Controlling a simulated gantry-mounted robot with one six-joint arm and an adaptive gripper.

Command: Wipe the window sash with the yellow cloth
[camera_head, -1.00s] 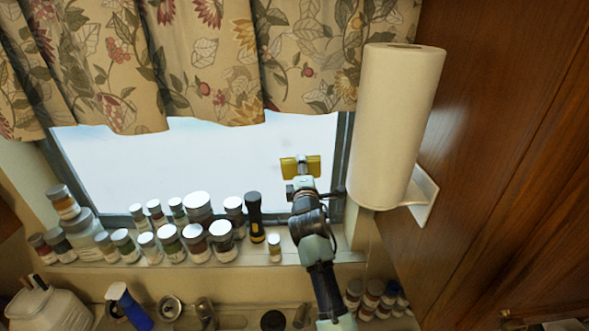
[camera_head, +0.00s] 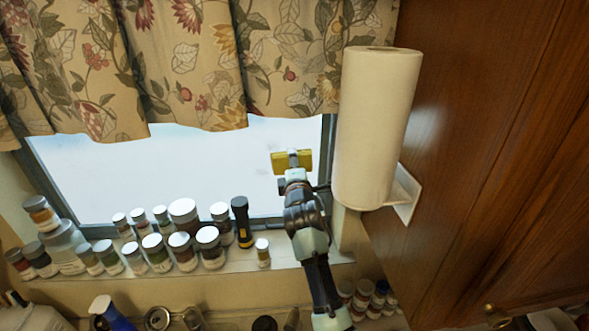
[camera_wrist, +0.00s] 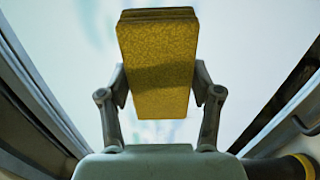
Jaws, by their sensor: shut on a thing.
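The yellow cloth (camera_head: 300,157) is a folded block, also large in the wrist view (camera_wrist: 160,65). My gripper (camera_head: 292,163) is shut on it, with one finger on each side in the wrist view (camera_wrist: 160,92). It holds the cloth in front of the bright window pane, near the right side of the frame. The window sash (camera_head: 322,165) is a dark grey frame around the pane. I cannot tell whether the cloth touches the glass or the sash.
Several jars (camera_head: 183,213) and a black flashlight (camera_head: 242,222) stand along the sill (camera_head: 330,255). A paper towel roll (camera_head: 372,130) hangs close to the right of my arm, beside a wooden cabinet (camera_head: 470,150). A floral curtain (camera_head: 180,70) covers the upper window.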

